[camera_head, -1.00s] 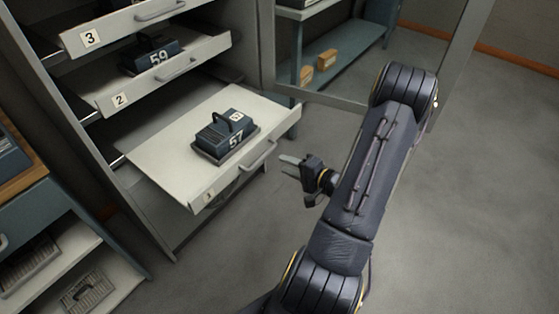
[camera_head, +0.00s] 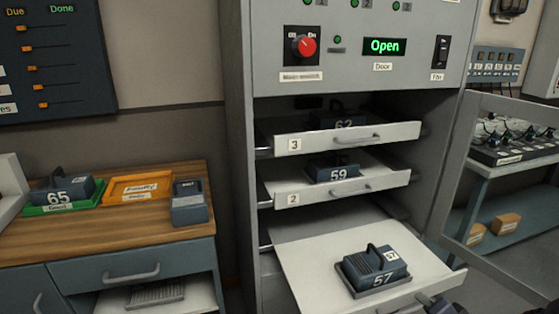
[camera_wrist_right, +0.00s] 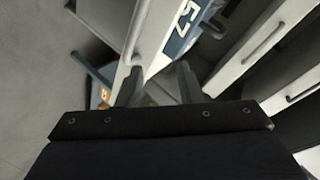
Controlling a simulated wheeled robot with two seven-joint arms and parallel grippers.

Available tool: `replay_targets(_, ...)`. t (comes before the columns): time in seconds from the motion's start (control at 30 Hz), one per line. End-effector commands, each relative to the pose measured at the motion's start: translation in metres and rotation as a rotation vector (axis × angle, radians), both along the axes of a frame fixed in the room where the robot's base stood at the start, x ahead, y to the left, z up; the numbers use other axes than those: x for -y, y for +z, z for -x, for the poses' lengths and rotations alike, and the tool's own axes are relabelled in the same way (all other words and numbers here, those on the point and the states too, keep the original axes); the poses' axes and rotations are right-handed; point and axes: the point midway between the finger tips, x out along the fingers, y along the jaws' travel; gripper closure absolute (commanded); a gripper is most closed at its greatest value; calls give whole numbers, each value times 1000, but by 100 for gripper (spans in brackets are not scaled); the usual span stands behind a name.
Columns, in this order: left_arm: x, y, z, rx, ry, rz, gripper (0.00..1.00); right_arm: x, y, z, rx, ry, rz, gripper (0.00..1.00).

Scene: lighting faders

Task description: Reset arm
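My right gripper (camera_head: 438,303) shows only in part at the bottom edge of the head view, beside the front of the lowest pulled-out drawer (camera_head: 310,268). In the right wrist view its two fingers (camera_wrist_right: 159,82) stand apart with nothing visible held between them. The block numbered 57 (camera_head: 375,272) sits on that drawer, and its blue numbered side also shows in the right wrist view (camera_wrist_right: 190,25). The gripper is close to the drawer's front; I cannot tell whether they touch. My left gripper is in neither view.
Drawers 3 (camera_head: 340,138) and 2 (camera_head: 335,180) are also pulled out, with blocks on them. The cabinet panel has a red knob (camera_head: 304,46) and a green "Open" display (camera_head: 385,47). A wooden counter (camera_head: 110,236) holds trays at left. An open door (camera_head: 500,190) stands at right.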

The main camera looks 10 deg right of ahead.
Motion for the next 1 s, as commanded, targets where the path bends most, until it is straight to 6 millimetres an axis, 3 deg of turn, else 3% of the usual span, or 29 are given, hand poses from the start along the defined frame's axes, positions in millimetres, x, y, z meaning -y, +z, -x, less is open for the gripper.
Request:
replay_targets(0.03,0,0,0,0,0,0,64,-11,26,-7,-51,13,107,67)
replay_targets(0.17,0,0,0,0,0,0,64,-47,65,5,-224,58,268,67)
replay_targets(0.23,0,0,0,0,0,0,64,-76,80,21,-302,120,302,67)
replay_targets(0.5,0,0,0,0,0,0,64,-186,100,91,-447,502,294,67)
replay_targets(0.7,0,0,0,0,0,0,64,-245,107,138,-445,786,277,67)
replay_targets(0.77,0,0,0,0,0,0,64,-260,109,152,-435,872,273,67)
replay_targets(0.83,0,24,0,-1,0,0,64,-262,133,154,-441,886,269,67)
replay_targets(1.0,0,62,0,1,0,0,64,-261,170,154,-444,880,270,67)
